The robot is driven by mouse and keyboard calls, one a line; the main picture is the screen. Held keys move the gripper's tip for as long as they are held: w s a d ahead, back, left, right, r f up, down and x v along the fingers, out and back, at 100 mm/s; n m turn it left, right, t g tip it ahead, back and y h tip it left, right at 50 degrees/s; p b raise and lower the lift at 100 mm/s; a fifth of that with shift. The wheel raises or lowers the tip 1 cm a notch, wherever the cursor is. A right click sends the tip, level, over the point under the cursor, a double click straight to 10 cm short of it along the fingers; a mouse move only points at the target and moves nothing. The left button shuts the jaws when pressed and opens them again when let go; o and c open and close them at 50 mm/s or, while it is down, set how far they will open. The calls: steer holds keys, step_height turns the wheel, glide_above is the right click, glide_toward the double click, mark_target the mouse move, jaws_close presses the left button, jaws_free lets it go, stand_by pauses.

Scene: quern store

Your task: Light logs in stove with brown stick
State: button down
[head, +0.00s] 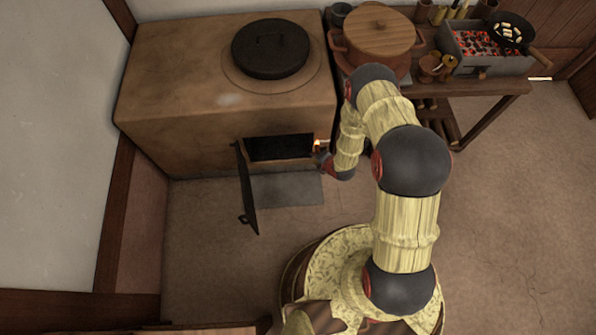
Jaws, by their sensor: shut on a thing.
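The brown clay stove (180,90) stands against the wall at the back left. Its dark door (246,190) hangs open, swung outward on the left side of the opening (280,147). The inside is dark and I cannot make out logs. My gripper (322,156) is at the right edge of the opening, partly hidden by my wrist, shut on the brown stick. Only a little of the stick shows. A small orange flame (318,143) burns at its tip, just beside the opening's right edge.
A black lidded pot (270,48) sits on the stove top. At right, a wooden table (470,88) holds a large lidded clay pot (378,38), a brazier of glowing coals (465,42) and a black pan (512,32). A grey slab (285,190) lies below the opening. Floor at right is clear.

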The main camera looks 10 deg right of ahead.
steer(key=w+a+f+n+t+y, duration=0.25)
steer(key=a+f+n, duration=0.45)
steer(key=f, duration=0.6)
steer(key=w+a+f+b, duration=0.2)
steer(key=w+f, duration=0.1)
steer(key=w, duration=0.6)
steer(key=w+a+f+b, duration=0.3)
steer(key=w, duration=0.5)
steer(key=shift+w+a+f+g, duration=0.15)
steer(key=shift+w+f+g, duration=0.05)
steer(key=shift+w+g, duration=0.15)
steer(key=shift+s, duration=0.1)
stand_by(2.0)
steer(key=s+d+r+p, duration=0.2)
steer(key=s+p, duration=0.3)
steer(key=s, duration=0.2)
steer(key=s+d+r+p, duration=0.2)
steer(key=s+r+p, duration=0.1)
steer(key=s, duration=0.4)
steer(key=shift+s+r+p, duration=0.15)
steer(key=shift+s+p, duration=0.05)
steer(key=shift+p, duration=0.65)
